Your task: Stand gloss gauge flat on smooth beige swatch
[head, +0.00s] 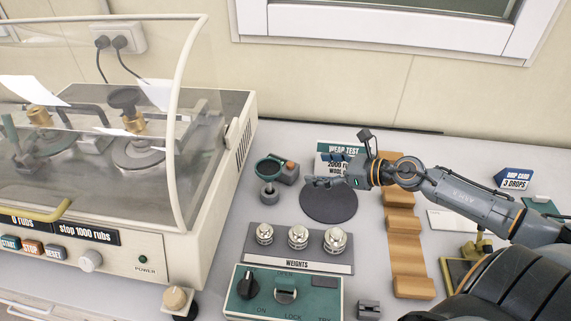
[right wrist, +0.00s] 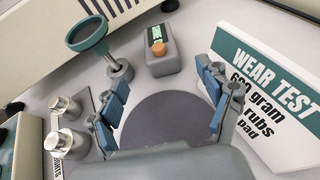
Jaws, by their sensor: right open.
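A small grey gauge with an orange button and a lit green display, which I take for the gloss gauge (head: 287,172), stands on the bench near the back. In the right wrist view the gauge (right wrist: 163,62) lies ahead of the fingers, apart from them. My right gripper (head: 322,182) is open and empty above a dark round disc (head: 330,210); its blue-padded fingers (right wrist: 165,92) are spread wide. Tan pieces (head: 406,250) lie in a column right of the disc; I cannot tell which, if any, is the smooth beige swatch. My left gripper is out of view.
A green-topped round stand (right wrist: 88,34) is left of the gauge. A WEAR TEST sign (right wrist: 272,95) stands close right of the fingers. Metal weights (head: 298,238) sit on a rack in front. A rub machine (head: 120,150) fills the left side.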

